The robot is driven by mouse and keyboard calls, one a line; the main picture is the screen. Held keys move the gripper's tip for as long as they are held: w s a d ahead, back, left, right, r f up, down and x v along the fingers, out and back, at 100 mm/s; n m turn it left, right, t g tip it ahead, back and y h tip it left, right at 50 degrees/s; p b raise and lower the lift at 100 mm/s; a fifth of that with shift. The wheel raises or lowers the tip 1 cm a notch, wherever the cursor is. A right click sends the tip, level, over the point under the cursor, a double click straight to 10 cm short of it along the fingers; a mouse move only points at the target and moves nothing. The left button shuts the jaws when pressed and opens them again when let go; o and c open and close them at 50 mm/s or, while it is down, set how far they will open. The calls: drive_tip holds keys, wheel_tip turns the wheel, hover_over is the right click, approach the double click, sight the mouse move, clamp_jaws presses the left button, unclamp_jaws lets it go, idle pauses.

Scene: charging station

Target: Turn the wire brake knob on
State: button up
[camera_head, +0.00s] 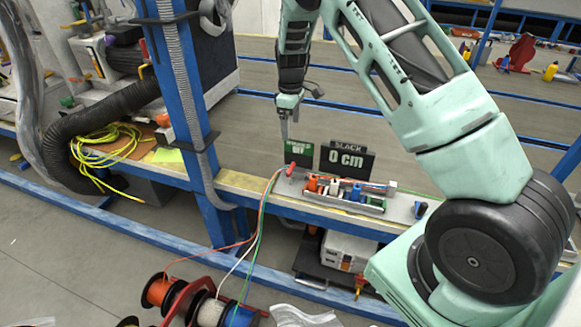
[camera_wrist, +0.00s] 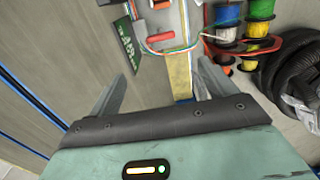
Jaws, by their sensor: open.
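A red knob or handle (camera_head: 290,170) sits at the left end of a grey device on the bench, beside the wires. I cannot tell for sure that it is the wire brake knob. A red cylinder (camera_wrist: 161,37) shows near the wires in the wrist view, ahead of my fingers. My gripper (camera_head: 285,127) points down above the bench, over the left end of the device and apart from it. In the wrist view my gripper (camera_wrist: 160,86) has its two fingers spread, with nothing between them.
A dark display (camera_head: 346,159) reading "SLACK 0 cm" and a small green sign (camera_head: 298,149) stand behind the device. Coloured wires (camera_head: 262,205) run down to spools (camera_head: 210,312) on the floor. A blue post (camera_head: 188,110) rises at left. Bench space behind is clear.

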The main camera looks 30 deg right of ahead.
sight(291, 167)
wheel_tip(291, 167, down, 16)
drive_tip(key=shift+f, duration=0.2)
idle(0.4)
drive_tip(key=c, duration=1)
